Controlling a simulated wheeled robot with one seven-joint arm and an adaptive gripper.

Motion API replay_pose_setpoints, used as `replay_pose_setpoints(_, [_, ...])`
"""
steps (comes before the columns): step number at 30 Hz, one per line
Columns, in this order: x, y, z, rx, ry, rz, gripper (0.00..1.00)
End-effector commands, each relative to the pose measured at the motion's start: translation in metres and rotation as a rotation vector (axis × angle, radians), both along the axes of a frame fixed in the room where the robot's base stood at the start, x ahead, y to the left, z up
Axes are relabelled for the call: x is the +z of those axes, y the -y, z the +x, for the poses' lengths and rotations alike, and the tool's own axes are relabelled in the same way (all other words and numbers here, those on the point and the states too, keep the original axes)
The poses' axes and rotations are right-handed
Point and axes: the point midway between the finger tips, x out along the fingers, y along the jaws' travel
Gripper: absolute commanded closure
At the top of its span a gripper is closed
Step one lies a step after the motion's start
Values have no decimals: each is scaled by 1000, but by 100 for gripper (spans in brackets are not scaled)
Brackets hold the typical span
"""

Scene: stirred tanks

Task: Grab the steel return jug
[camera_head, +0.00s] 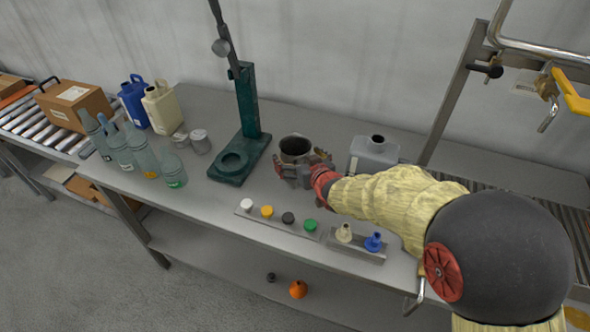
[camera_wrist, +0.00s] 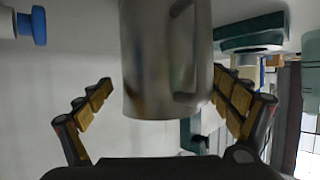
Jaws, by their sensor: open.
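The steel return jug (camera_head: 295,147) stands on the steel bench in the head view, to the right of the green press stand. Its dark open mouth shows; its lower part is hidden by my gripper. In the wrist view the jug (camera_wrist: 152,60) is a grey metal cylinder with its handle on the right side. My gripper (camera_head: 306,170) is at the jug's front side. In the wrist view my gripper (camera_wrist: 165,95) has its fingers spread wide, one on each side of the jug. The left finger is clear of it; the right fingertip is close to the handle, and contact cannot be told.
The green press stand (camera_head: 240,150) is just left of the jug. A grey canister (camera_head: 373,157) stands to the right. A strip of caps (camera_head: 278,219) and a nozzle holder (camera_head: 357,246) lie in front. Bottles (camera_head: 146,152) crowd the bench's left end.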

Motion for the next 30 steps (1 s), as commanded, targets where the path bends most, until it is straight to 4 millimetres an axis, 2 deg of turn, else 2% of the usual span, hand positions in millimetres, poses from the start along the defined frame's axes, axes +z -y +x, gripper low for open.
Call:
replay_pose_setpoints(3, [-2,-2,6,0,0,0,8])
replay_pose_setpoints(10, [-1,-2,6,-1,1,0,9])
replay_pose_setpoints(30, [-1,-2,6,-1,1,0,47])
